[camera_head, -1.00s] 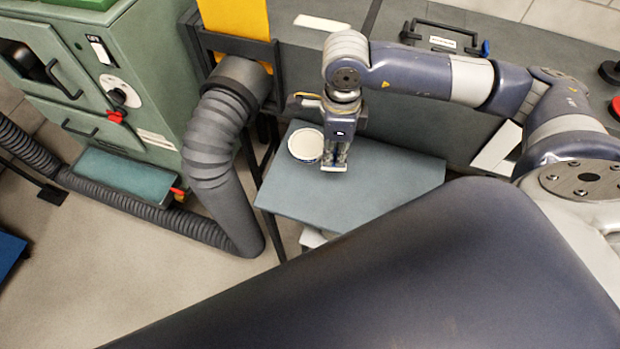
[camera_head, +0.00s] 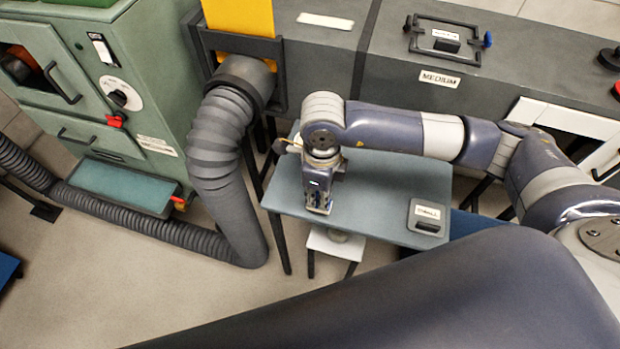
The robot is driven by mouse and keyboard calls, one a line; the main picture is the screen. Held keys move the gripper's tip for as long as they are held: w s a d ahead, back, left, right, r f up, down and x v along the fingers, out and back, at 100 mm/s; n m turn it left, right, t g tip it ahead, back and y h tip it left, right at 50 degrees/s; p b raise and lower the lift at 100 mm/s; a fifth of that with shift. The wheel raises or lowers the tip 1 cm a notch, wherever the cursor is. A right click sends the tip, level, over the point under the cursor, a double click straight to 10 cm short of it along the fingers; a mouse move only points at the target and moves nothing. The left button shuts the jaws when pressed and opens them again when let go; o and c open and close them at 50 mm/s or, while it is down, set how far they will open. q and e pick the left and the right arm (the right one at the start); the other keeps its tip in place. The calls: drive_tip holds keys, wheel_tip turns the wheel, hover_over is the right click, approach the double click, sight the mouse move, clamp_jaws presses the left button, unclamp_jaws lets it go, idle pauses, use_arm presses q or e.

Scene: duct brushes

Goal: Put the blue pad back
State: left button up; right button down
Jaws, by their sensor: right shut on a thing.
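I cannot pick out the blue pad with certainty. My right gripper (camera_head: 319,205) points down over the grey-blue table (camera_head: 385,190) in the middle. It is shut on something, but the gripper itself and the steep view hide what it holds. Small bluish patches show around its fingers. Whether the fingers touch the table top I cannot tell. My left gripper is not in view.
A grey labelled plate (camera_head: 428,217) lies at the table's right end. A thick grey hose (camera_head: 215,150) stands left of the table, beside a green cabinet (camera_head: 85,75) with a teal tray (camera_head: 125,187). A small white stool (camera_head: 335,245) is partly under the table.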

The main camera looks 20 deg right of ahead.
drive_tip(key=w, duration=0.5)
drive_tip(key=shift+w+a+f+p, duration=0.15)
drive_tip(key=shift+w+f+p, duration=0.15)
drive_tip(key=shift+w+p, duration=0.1)
wheel_tip(320, 180, down, 3)
drive_tip(key=shift+r+p, duration=0.15)
drive_tip(key=shift+p, duration=0.3)
drive_tip(key=shift+f, duration=0.35)
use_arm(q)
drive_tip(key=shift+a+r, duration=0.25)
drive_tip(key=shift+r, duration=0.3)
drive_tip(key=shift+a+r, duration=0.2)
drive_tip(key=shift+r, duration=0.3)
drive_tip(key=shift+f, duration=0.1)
use_arm(e)
drive_tip(key=shift+f, duration=0.1)
drive_tip(key=shift+f+b, duration=0.15)
drive_tip(key=shift+b, duration=0.15)
drive_tip(key=c, duration=1.6)
unclamp_jaws()
